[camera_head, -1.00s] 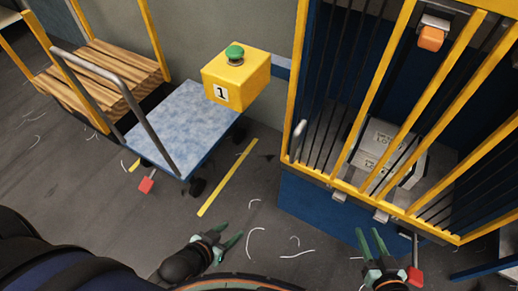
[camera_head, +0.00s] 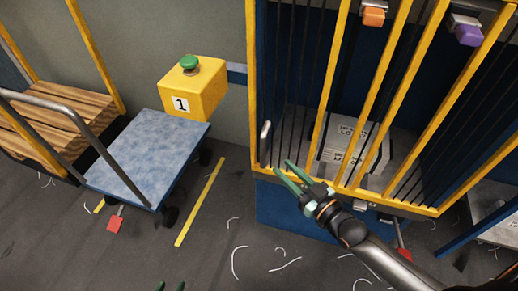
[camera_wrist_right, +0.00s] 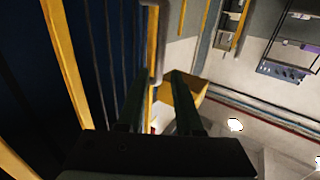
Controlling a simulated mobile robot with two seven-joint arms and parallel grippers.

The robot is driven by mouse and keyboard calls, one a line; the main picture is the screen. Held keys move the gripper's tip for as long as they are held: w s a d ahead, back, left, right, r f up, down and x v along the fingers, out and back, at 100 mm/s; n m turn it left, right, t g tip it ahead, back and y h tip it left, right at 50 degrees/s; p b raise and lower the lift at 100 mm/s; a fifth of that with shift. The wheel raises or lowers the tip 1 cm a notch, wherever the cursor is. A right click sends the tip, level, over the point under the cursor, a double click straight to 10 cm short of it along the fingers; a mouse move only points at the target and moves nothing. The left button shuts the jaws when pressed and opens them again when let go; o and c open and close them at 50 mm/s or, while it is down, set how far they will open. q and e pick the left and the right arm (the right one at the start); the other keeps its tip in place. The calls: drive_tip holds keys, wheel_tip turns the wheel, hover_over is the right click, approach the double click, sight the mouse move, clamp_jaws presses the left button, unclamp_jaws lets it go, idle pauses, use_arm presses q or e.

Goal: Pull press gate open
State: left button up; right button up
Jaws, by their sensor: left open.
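The press gate (camera_head: 333,95) is a yellow frame with yellow and dark bars, and it looks closed. Its upright grey handle (camera_head: 265,142) is at the gate's left edge; the handle also shows in the right wrist view (camera_wrist_right: 152,45). My right gripper (camera_head: 282,168) is open and empty, a little below and right of the handle in the head view. In the wrist view its two dark fingers stand apart with the handle ahead between their tips, not clearly touching. My left gripper (camera_head: 171,286) shows only its green tips at the bottom edge.
A blue-topped cart (camera_head: 148,160) with a grey push bar stands left. A yellow box with a green button (camera_head: 193,88) is on the wall, labelled 1. Grey labelled blocks (camera_head: 345,140) sit behind the bars. Floor between cart and press is mostly clear, with white scraps.

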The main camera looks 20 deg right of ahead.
sight(265, 151)
drive_tip(key=x, duration=0.9)
drive_tip(key=shift+w+a+b, duration=0.15)
drive_tip(key=shift+w+b, duration=0.15)
drive_tip(key=shift+w, duration=0.1)
drive_tip(key=shift+c, duration=0.3)
clamp_jaws()
idle(0.6)
